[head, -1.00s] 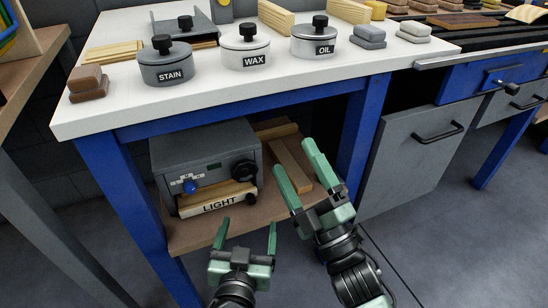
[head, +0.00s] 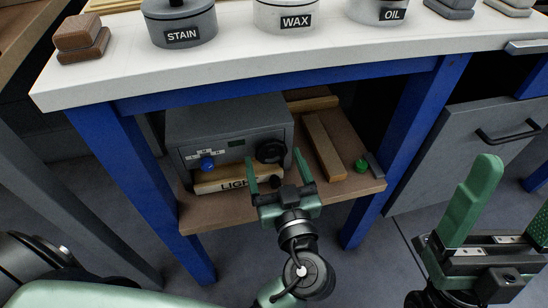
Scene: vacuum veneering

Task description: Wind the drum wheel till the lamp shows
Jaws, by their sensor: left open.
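A grey box-shaped machine (head: 217,122) stands on the brown shelf under the bench. Its black wheel (head: 270,151) is at the right of its front. A blue knob (head: 207,163) is at the left, and a small dark window (head: 237,143) shows no clear light. My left gripper (head: 279,163) is open in front of the wheel, its fingers to either side of it in the picture. I cannot tell whether they touch it. My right gripper (head: 508,208) is open and empty at the lower right, away from the machine.
A block marked LIGHT (head: 222,183) lies below the machine's front, partly hidden by my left gripper. A wooden bar (head: 324,147) and a small green piece (head: 361,166) lie on the shelf (head: 215,216). Blue legs (head: 425,110) flank it. Pots stand on the benchtop (head: 120,75).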

